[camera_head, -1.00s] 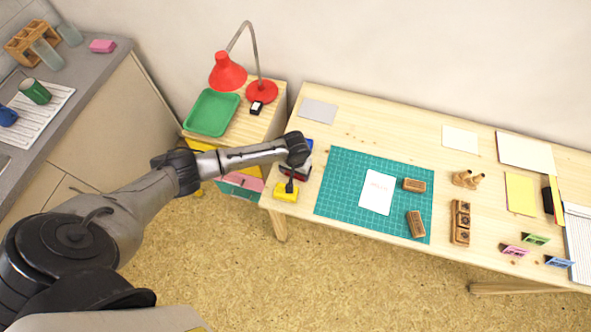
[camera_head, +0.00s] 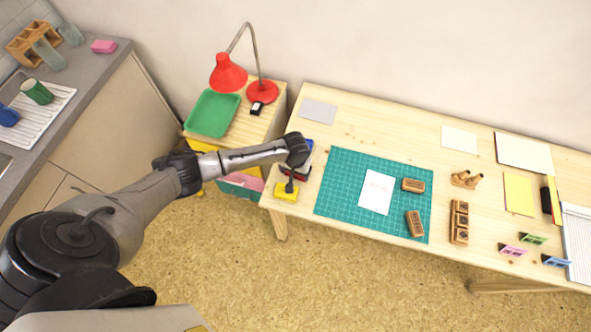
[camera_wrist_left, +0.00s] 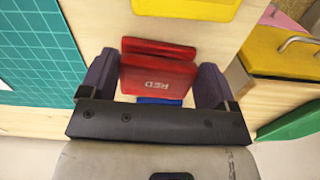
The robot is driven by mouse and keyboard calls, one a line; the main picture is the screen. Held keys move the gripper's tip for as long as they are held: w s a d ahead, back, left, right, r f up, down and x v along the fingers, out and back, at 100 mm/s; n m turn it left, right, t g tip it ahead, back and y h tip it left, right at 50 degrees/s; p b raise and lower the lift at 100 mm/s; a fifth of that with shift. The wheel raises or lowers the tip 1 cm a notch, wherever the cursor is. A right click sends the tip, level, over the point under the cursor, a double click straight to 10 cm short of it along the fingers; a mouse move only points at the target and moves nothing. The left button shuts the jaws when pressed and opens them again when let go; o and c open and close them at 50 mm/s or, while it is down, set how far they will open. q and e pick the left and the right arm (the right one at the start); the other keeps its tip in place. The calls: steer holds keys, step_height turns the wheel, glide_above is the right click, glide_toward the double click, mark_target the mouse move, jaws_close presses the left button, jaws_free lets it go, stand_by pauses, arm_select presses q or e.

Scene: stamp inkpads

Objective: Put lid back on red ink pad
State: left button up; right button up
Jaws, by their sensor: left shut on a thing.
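My left gripper (camera_wrist_left: 156,88) is shut on the red lid (camera_wrist_left: 157,76), which carries the word RED. The lid sits between the two dark fingers in the left wrist view. A second red piece (camera_wrist_left: 158,47), apparently the red ink pad, shows just beyond the lid; I cannot tell whether they touch. In the head view my left gripper (camera_head: 291,174) is over the left end of the wooden table, and the arm hides much of the red pieces. My right gripper is not in view.
A yellow ink pad (camera_head: 286,191) lies close by at the table's front left edge, and a blue one (camera_wrist_left: 158,101) lies on the other side. The green cutting mat (camera_head: 340,180) is to the right. A side cabinet with a green tray (camera_head: 212,113) and red lamp (camera_head: 228,72) stands left.

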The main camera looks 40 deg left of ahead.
arm_select(q)
steer(key=shift+f, duration=0.3)
stand_by(0.7)
stand_by(0.5)
steer(key=shift+f+p, duration=0.2)
steer(key=shift+p, duration=0.15)
stand_by(0.4)
steer(key=shift+p, duration=0.35)
stand_by(0.4)
steer(key=o, duration=0.8)
steer(key=shift+c, duration=0.2)
steer(key=shift+r, duration=0.1)
